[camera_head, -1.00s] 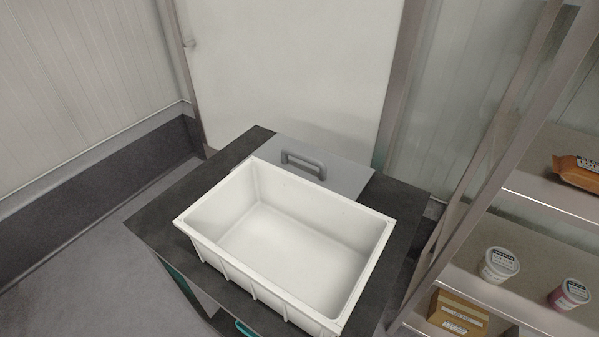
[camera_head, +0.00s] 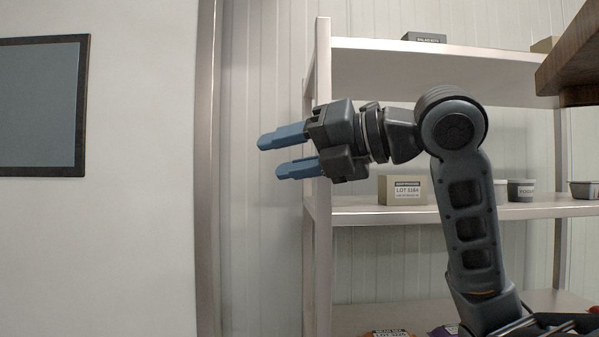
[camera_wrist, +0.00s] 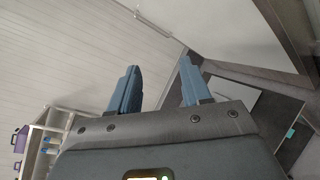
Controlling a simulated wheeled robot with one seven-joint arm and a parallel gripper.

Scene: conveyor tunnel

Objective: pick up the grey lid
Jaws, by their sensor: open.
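The grey lid is not in the head view now. I cannot make it out for sure in the wrist view, where a pale flat patch edged in dark shows at the right, partly hidden behind my gripper. My gripper (camera_head: 270,158) is raised in front of the shelf unit, with its blue fingers apart, pointing left and holding nothing. The fingers also show apart in the wrist view (camera_wrist: 160,66), with nothing between them.
A metal shelf unit (camera_head: 420,207) stands behind my arm, carrying a labelled box (camera_head: 403,190) and several tubs. A brown slab edge (camera_head: 570,75) juts in at upper right. A dark-framed panel (camera_head: 42,105) is on the pale wall at left. Space left of my gripper looks clear.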

